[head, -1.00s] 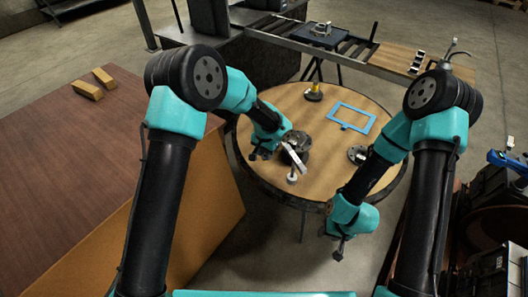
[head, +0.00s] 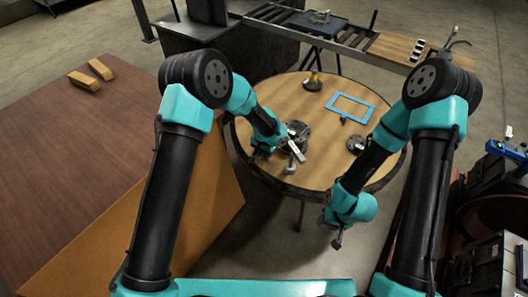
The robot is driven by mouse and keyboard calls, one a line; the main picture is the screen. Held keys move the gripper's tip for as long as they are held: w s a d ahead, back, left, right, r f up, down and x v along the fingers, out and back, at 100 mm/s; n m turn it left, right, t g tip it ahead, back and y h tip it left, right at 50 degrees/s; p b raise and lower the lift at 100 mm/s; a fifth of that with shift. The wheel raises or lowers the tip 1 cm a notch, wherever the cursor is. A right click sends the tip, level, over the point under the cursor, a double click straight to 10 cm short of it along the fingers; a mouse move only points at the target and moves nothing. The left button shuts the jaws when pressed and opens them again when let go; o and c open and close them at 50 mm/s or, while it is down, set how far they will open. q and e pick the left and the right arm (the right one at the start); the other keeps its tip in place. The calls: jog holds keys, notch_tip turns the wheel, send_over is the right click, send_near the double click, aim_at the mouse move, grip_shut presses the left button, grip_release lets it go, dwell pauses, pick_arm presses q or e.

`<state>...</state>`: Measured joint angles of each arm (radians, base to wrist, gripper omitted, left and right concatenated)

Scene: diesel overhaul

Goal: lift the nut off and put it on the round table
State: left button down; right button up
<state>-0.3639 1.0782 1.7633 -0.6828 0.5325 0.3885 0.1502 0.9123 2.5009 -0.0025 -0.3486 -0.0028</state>
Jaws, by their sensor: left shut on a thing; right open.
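My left gripper (head: 260,154) is low over the near left part of the round table (head: 262,108). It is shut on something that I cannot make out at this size. Just right of it stands a dark round part (head: 298,130) with a pale bar (head: 296,150) at its near side. A small grey piece (head: 289,169) is near the table's front edge. I cannot tell which piece is the nut. My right gripper (head: 337,241) is open and empty, outside the table's front right edge.
On the round table are a blue frame (head: 334,99), a yellow-topped part (head: 313,82) and a dark disc part (head: 356,144). A brown table (head: 100,150) with two wooden blocks (head: 88,76) is at left. A roller conveyor (head: 345,45) runs behind.

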pick_arm(q)
jog(key=c, duration=0.8)
grip_release()
jog(key=shift+r, duration=0.1)
notch_tip(320, 180, up, 17)
jog(key=shift+r, duration=0.15)
